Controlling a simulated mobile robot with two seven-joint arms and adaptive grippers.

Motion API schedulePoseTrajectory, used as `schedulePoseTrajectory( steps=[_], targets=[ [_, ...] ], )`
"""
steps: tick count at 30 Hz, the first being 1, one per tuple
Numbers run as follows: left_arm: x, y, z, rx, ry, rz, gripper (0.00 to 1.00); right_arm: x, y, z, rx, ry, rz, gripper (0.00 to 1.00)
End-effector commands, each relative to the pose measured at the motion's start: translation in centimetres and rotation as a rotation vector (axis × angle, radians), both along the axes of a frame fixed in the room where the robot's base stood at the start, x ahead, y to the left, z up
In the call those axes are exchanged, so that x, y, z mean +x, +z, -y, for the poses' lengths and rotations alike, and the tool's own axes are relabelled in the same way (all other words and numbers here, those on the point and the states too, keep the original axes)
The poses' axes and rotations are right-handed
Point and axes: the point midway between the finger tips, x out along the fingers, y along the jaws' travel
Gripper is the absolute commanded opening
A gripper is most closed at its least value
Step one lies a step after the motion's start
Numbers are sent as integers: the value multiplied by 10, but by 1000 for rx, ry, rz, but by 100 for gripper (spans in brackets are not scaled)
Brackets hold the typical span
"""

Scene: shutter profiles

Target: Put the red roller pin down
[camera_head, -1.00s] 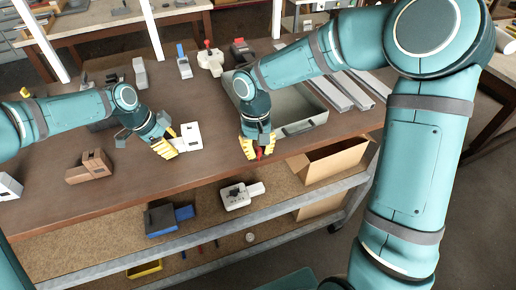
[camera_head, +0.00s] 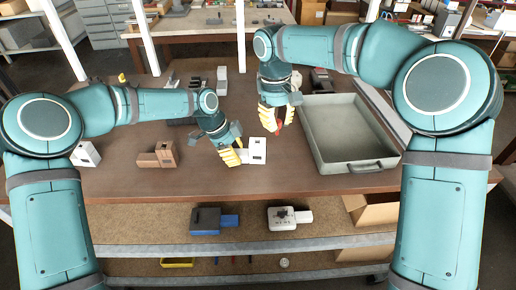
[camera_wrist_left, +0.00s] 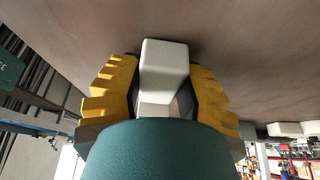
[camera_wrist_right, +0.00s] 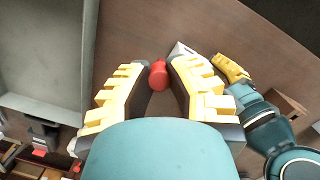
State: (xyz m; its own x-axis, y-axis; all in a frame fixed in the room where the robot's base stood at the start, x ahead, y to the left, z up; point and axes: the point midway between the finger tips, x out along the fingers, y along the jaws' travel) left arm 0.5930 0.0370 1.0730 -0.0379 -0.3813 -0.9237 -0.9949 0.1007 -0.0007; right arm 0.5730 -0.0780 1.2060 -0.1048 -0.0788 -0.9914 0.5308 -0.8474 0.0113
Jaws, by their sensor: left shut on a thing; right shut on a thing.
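The red roller pin (camera_head: 279,127) is between the fingers of my right gripper (camera_head: 276,120), which is shut on it above the table, just behind the white block. In the right wrist view the pin's red end (camera_wrist_right: 158,75) shows between the yellow fingers (camera_wrist_right: 165,82). My left gripper (camera_head: 233,155) is shut on the white block (camera_head: 258,151) near the table's front edge. In the left wrist view the white block (camera_wrist_left: 164,68) sits between both fingers (camera_wrist_left: 165,90). The rest of the pin is hidden.
A grey tray (camera_head: 372,166) lies on the table to the right of my right gripper. A brown block (camera_head: 157,156) and another white block (camera_head: 86,154) stand to the left. The table between brown block and left gripper is clear. A lower shelf holds a white device (camera_head: 284,217).

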Motion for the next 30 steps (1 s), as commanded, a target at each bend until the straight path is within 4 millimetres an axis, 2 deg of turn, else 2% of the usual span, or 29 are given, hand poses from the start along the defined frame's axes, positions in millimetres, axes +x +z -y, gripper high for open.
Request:
schedulePoseTrajectory(
  steps=[1, 4, 7, 11, 21, 26, 30],
  targets=[
    [-1, -2, -1, 2, -1, -4, 0, 6, 11, -14, 2, 48, 2, 0],
    [-1, -2, -1, 2, 0, -3, 0, 11, 27, -31, 3, 128, -2, 0],
    [-1, -2, -1, 2, 0, -4, 0, 14, 39, -43, 5, 183, -5, 0],
    [-1, -2, -1, 2, 0, -4, 0, 15, 44, -50, 5, 218, -10, 0],
    [-1, -3, -1, 3, 0, -4, 0, 15, -8, -51, 6, 224, -12, 0],
    [-1, -3, -2, 3, 0, -4, 0, 15, -18, -51, 6, 225, -9, 0],
    [-1, -3, -2, 3, 0, -4, 0, 14, -34, -50, 6, 223, -12, 0]
  ],
)
